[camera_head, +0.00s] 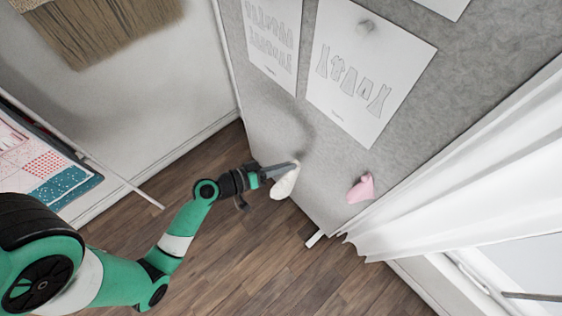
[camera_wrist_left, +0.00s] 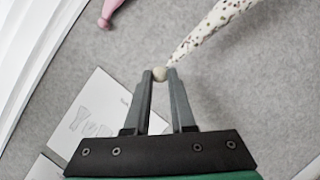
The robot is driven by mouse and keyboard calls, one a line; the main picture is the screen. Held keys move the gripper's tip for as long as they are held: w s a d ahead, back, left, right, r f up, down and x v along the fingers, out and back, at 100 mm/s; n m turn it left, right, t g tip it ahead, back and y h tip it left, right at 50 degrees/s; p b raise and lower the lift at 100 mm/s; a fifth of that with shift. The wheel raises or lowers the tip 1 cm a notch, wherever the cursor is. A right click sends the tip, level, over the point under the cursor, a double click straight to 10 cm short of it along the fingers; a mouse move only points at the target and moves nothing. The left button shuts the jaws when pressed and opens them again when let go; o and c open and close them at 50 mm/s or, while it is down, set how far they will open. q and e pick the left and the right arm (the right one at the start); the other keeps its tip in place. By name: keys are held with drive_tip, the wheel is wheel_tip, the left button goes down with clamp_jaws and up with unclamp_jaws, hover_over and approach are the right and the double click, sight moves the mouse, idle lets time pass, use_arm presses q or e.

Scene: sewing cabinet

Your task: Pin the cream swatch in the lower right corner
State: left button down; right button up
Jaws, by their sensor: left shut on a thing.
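The cream swatch (camera_head: 285,184) hangs from the tip of my left gripper (camera_head: 292,166), in front of the lower part of the grey felt board (camera_head: 335,160). In the left wrist view the swatch (camera_wrist_left: 206,32) is cream cloth with small coloured specks, gathered to a point at a round pale pin head (camera_wrist_left: 158,73). The tips of my left gripper (camera_wrist_left: 159,80) are shut on this pin head. I cannot tell whether the pin touches the board. My right gripper is not in view.
A pink swatch (camera_head: 361,188) is pinned on the board to the right and also shows in the left wrist view (camera_wrist_left: 113,10). Drawing sheets (camera_head: 362,72) hang above. A white curtain (camera_head: 440,200) hangs along the right side. Bare felt lies between the swatches.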

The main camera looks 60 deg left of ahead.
use_arm(q)
drive_tip(key=shift+w+a+b, duration=0.25)
drive_tip(key=shift+w+a, duration=0.1)
drive_tip(key=shift+w, duration=1.65)
drive_tip(key=shift+w+a+b, duration=0.25)
drive_tip(key=shift+w+a, duration=0.1)
drive_tip(key=shift+w, duration=1.6)
drive_tip(key=shift+w+a+b, duration=0.25)
drive_tip(key=shift+w+a, duration=0.1)
drive_tip(key=shift+w, duration=1.65)
drive_tip(key=shift+w, duration=0.35)
drive_tip(key=c, duration=0.7)
unclamp_jaws()
drive_tip(key=shift+s+a, duration=0.1)
